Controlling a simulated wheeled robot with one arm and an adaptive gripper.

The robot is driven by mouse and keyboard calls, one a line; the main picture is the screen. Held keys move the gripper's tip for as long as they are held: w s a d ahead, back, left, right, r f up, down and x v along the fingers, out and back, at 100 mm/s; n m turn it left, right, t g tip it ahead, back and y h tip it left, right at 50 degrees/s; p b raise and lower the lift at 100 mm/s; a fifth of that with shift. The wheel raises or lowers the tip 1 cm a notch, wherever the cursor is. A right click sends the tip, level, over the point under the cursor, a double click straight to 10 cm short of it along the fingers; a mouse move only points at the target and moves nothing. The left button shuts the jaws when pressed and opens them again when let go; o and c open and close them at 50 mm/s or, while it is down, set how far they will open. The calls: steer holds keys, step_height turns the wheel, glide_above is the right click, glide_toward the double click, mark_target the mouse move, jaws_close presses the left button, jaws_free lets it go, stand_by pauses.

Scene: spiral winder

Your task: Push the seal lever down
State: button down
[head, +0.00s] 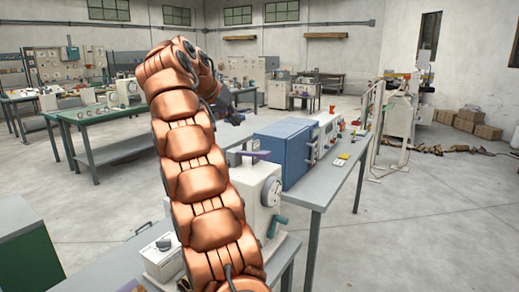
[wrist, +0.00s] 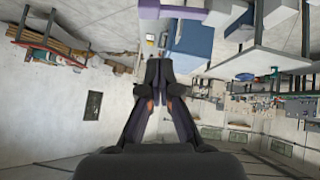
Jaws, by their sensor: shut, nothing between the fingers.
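The purple bar also shows at the top edge of the wrist view (wrist: 183,13). My gripper (wrist: 158,68) is shut and empty, with its fingertips together. In the head view, my gripper (head: 232,110) is a dark shape beyond the arm, above and apart from the bar. My arm hides part of the white machine.
A blue box-shaped machine (head: 284,152) stands just beyond the white one on the grey bench (head: 318,186). A small white unit (head: 164,258) is at the near left. A green-topped table (head: 112,112) stands at the left. Open floor lies right of the bench.

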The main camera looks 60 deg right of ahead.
steer(key=shift+s+d+m, duration=0.35)
steer(key=shift+d+m, duration=0.05)
steer(key=shift+d, duration=0.25)
steer(key=shift+s+d+m, duration=0.3)
steer(key=shift+d+m, duration=0.1)
steer(key=shift+d, duration=0.25)
steer(key=b, duration=0.2)
glide_above(261, 158)
steer(key=w, duration=0.1)
steer(key=f, duration=0.7)
steer(key=shift+w+d, duration=0.2)
steer(key=shift+d, duration=0.05)
steer(key=shift+s+f, duration=0.2)
steer(key=shift+f, duration=1.65)
steer(key=shift+f, duration=0.1)
steer(key=f+b, duration=0.1)
steer(key=b, duration=0.1)
steer(key=f+t+b, duration=0.1)
steer(key=b, duration=0.2)
steer(key=shift+s+f+m, duration=0.1)
steer(key=shift+s+m, duration=0.2)
steer(key=shift+s, duration=0.05)
steer(key=f+b, duration=0.1)
steer(key=b, duration=0.1)
steer(key=f+t+b, duration=0.1)
steer(key=b, duration=0.2)
steer(key=shift+s+m+t+b, duration=0.2)
steer(key=shift+m+t+b, duration=0.1)
steer(key=shift+m+b, duration=0.1)
